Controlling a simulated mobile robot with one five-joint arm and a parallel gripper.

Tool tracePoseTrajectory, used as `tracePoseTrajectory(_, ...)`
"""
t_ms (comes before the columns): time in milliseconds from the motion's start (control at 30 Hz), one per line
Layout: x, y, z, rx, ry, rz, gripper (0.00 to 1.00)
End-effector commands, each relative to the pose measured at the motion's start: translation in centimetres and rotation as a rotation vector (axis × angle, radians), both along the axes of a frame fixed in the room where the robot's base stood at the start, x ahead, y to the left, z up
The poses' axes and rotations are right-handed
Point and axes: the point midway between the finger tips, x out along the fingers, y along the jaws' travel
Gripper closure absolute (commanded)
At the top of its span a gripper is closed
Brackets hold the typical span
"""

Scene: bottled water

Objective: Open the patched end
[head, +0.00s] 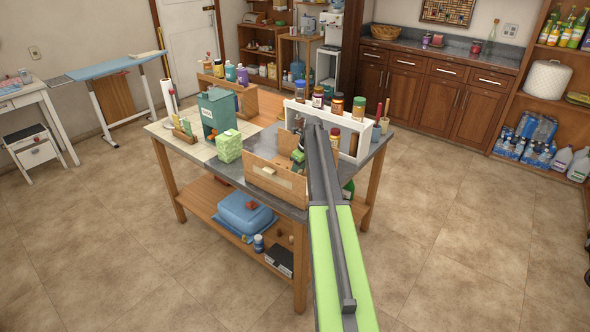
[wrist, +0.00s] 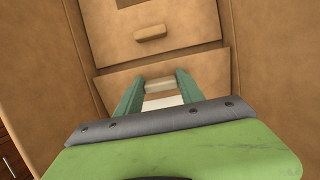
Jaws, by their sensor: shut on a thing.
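A small tan wooden box (head: 262,182) stands at the near edge of the worktable, with a pale handle (head: 268,170) on its near face. My gripper (head: 298,156) is over the right side of the box, and its fingertips are hard to make out there. In the wrist view, my gripper (wrist: 158,85) has its two green fingers around a pale block (wrist: 158,84) in front of a tan panel (wrist: 210,62). Another tan face with a small brown handle (wrist: 150,33) lies above it. I cannot tell for certain which face is the patched end.
The worktable's near edge (head: 232,177) is close. Floor around the table is clear.

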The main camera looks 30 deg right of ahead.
Motion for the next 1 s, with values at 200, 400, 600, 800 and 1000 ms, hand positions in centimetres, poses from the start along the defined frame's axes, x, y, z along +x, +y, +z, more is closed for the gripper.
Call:
tracePoseTrajectory(200,-0.2,-0.9,-1.4,-0.003,0.0,-0.01,1.0)
tracePoseTrajectory(400,0.2,-0.4,-1.7,-0.003,-0.001,-0.006,1.0)
tracePoseTrajectory(600,0.4,0.0,-1.7,-0.003,-0.002,-0.002,1.0)
tracePoseTrajectory(800,0.5,0.2,-1.7,-0.002,-0.003,0.0,1.0)
tracePoseTrajectory(1000,0.5,0.3,-1.7,-0.002,-0.003,0.001,0.35)
